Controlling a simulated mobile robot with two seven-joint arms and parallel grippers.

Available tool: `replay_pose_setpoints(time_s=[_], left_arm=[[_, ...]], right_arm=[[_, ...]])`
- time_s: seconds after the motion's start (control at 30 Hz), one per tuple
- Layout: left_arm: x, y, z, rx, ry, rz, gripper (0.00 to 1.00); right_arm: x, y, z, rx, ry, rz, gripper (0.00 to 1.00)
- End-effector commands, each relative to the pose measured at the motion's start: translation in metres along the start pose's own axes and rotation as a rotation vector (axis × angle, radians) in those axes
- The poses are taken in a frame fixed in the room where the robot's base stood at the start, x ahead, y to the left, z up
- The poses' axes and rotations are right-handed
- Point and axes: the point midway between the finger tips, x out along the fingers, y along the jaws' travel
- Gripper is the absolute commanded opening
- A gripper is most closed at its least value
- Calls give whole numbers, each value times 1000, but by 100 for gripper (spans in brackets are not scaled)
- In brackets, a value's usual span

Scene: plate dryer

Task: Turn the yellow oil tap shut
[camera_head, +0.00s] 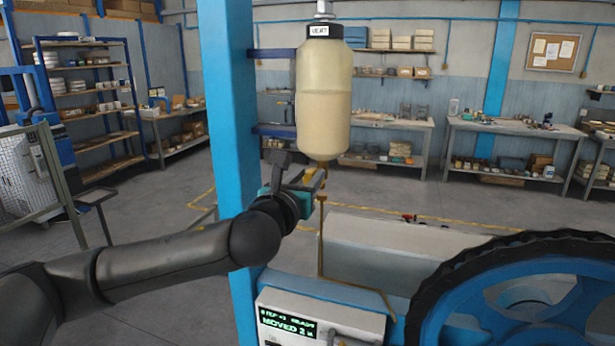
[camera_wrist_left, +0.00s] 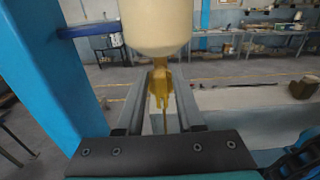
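The yellow oil tap (camera_wrist_left: 161,82) sits under the neck of a hanging bottle of pale yellow oil (camera_head: 323,95). The bottle also shows at the top of the left wrist view (camera_wrist_left: 156,25). My left gripper (camera_head: 318,182) is at the tap, just below the bottle. In the left wrist view its two fingers (camera_wrist_left: 160,92) stand apart, one on each side of the tap. Whether they touch it I cannot tell. In the head view the gripper partly hides the tap. My right gripper is not in view.
A blue post (camera_head: 228,100) stands close left of the bottle. A thin brown pipe (camera_head: 320,240) runs down from the tap to the blue machine. A large blue wheel with a black rim (camera_head: 430,290) is at lower right. A display panel (camera_head: 287,323) reads "MOVED 2".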

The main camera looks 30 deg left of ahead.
Motion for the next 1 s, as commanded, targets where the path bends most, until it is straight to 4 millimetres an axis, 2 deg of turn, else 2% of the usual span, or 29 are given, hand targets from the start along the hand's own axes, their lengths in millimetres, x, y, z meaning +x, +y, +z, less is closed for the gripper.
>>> replay_pose_setpoints(time_s=[0.03, 0.3, 0.77, 1.0], left_arm=[[0, 0, 0, 0, 0, 0, 30], [0, 0, 0, 0, 0, 0, 0], [0, 0, 0, -5, 0, 0, 0], [0, 2, -1, -73, 1, 0, 0]], right_arm=[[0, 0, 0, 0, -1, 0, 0], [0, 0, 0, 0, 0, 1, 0], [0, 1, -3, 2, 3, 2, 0], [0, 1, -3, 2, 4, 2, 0]])
